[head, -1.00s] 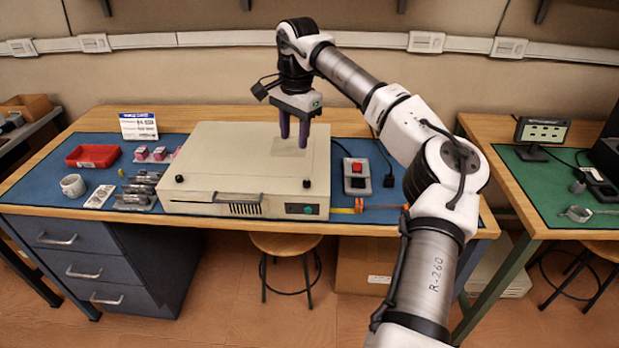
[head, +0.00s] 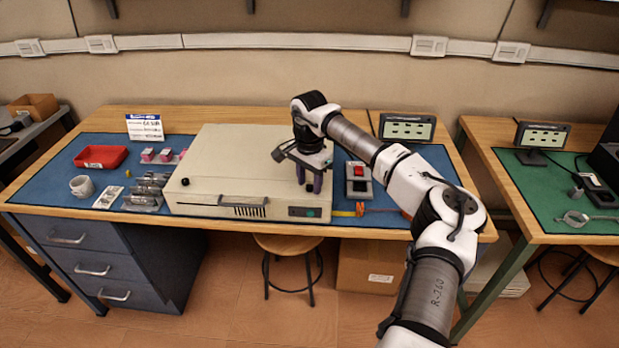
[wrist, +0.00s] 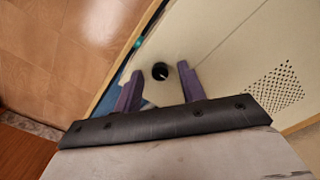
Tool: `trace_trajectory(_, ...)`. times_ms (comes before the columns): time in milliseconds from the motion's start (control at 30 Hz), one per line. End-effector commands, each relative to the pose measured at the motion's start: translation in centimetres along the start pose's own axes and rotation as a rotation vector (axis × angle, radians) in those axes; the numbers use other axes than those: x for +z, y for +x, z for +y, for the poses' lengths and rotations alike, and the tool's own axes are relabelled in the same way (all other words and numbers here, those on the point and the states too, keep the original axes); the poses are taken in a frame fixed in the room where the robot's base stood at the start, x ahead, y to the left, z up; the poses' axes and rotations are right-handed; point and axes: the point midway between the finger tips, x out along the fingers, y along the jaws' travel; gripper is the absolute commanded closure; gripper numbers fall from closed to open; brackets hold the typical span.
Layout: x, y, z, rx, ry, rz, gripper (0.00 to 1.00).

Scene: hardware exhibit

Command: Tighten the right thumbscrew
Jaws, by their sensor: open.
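The beige instrument case (head: 235,155) lies on the blue mat of the bench. Its left thumbscrew (head: 185,182) is a small black knob near the front left of the lid. The right thumbscrew (wrist: 160,71) shows in the wrist view as a black round knob on the beige top, ahead of and between the fingertips. My gripper (head: 313,184) points down over the front right of the case, and hides the right thumbscrew in the head view. In the wrist view my gripper (wrist: 160,80) is open, with its two purple fingers on either side of the knob and nothing held.
A grey box with a red button (head: 358,176) stands just right of the case. A red tray (head: 100,157), a white mug (head: 82,187) and metal parts (head: 146,192) lie to the left. A small display (head: 407,128) stands at the back right.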

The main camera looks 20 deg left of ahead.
Motion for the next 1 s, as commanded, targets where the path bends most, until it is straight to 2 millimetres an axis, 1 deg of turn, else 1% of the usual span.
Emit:
trace_trajectory(100,0.00,0.35,0.02,0.000,0.000,0.001,0.60)
trace_trajectory(300,-0.01,0.39,0.01,0.000,0.000,0.001,0.60)
trace_trajectory(333,-0.01,0.39,0.01,0.000,0.000,0.001,0.61)
trace_trajectory(633,0.00,0.36,0.01,0.000,0.000,0.000,1.00)
trace_trajectory(867,-0.01,0.37,0.01,0.000,0.011,0.000,1.00)
trace_trajectory(1000,-0.03,0.42,0.00,0.000,0.050,0.000,1.00)
